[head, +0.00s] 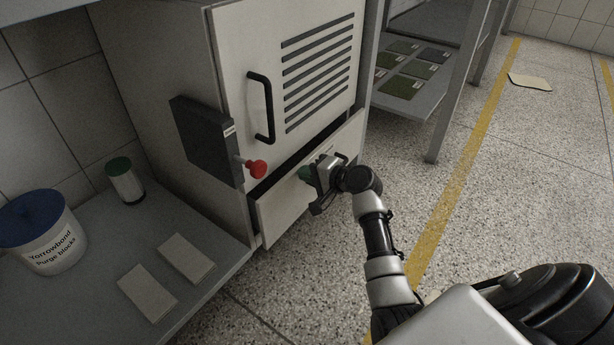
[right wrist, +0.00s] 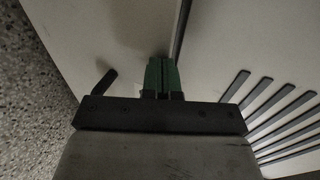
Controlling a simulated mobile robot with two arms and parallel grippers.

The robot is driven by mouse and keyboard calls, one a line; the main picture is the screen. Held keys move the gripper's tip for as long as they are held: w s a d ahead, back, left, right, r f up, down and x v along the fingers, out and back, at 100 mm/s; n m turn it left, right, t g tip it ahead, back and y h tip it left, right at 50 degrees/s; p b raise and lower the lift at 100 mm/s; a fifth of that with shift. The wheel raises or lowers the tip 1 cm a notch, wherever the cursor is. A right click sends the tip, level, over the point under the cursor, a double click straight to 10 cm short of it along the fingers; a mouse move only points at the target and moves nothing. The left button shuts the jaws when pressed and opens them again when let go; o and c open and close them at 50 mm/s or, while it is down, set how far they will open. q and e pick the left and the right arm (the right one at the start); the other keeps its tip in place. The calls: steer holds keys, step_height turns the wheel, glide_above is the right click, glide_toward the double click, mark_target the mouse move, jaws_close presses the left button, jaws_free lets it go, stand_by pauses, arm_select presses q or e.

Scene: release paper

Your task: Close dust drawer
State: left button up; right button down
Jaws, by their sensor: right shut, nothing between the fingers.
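The dust drawer (head: 283,214) is the pale front low on the cabinet, below the vented door (head: 300,60). In the head view it stands out a little, with a dark gap along its top edge. In the right wrist view the drawer front (right wrist: 100,35) fills the left side, with its dark handle (right wrist: 104,82). My right gripper (head: 304,174) is at the drawer front, its green fingertips (right wrist: 162,72) together and empty. I cannot tell whether they touch the front. My left gripper is in neither view.
A dark box (head: 205,140) with a red knob (head: 258,169) juts from the cabinet above the drawer's left end. A grey bench (head: 90,290) with a tub (head: 42,230) stands at left. A shelf rack (head: 440,120) stands at right. The speckled floor before the drawer is clear.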

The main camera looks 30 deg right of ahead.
steer(key=shift+w+a+p, duration=0.25)
steer(key=shift+w+p, duration=0.05)
steer(key=shift+w, duration=0.3)
steer(key=shift+w+a+p, duration=0.2)
steer(key=shift+w+p, duration=0.1)
steer(key=shift+w, duration=0.25)
